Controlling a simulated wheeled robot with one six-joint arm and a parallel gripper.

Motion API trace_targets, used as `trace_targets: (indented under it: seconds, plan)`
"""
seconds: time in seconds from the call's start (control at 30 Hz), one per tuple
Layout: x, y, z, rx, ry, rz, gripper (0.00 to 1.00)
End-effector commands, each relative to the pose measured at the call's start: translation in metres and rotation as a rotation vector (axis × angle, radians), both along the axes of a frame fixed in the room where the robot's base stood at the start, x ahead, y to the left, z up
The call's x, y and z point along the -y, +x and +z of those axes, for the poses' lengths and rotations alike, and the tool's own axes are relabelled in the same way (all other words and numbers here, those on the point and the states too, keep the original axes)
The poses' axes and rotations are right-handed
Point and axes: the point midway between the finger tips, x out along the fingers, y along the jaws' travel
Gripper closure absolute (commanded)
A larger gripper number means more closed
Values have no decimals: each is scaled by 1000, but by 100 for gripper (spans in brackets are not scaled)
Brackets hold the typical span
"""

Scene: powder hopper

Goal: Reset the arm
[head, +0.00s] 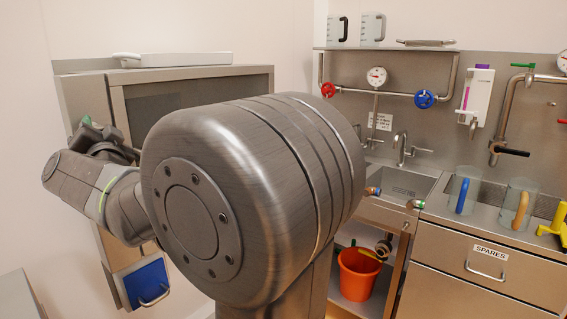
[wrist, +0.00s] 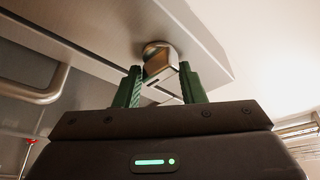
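My arm (head: 250,195) fills the middle of the head view and reaches left toward a steel cabinet (head: 195,85). My gripper (head: 92,132) is at the cabinet's left side, small and partly hidden by dark links. In the wrist view my gripper (wrist: 158,80) has two green fingers set apart. A shiny metal fitting (wrist: 157,58) under a grey panel (wrist: 185,35) shows between and beyond the fingers. I cannot tell whether the fingers touch it.
A white tray-like object (head: 175,59) lies on the cabinet. A blue panel with a handle (head: 147,282) hangs below it. At right are a sink (head: 400,183), an orange bucket (head: 358,275), jugs (head: 463,190), a SPARES drawer (head: 490,265) and red and blue valves (head: 424,99).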

Motion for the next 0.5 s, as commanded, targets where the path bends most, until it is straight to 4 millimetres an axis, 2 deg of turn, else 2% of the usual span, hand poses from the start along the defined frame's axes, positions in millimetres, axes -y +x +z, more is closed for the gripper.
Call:
trace_targets:
  seconds: [0.03,0.5]
  plan:
    - [0,0,-5,31,-24,-1,64]
    - [0,-1,0,290,-232,-1,64]
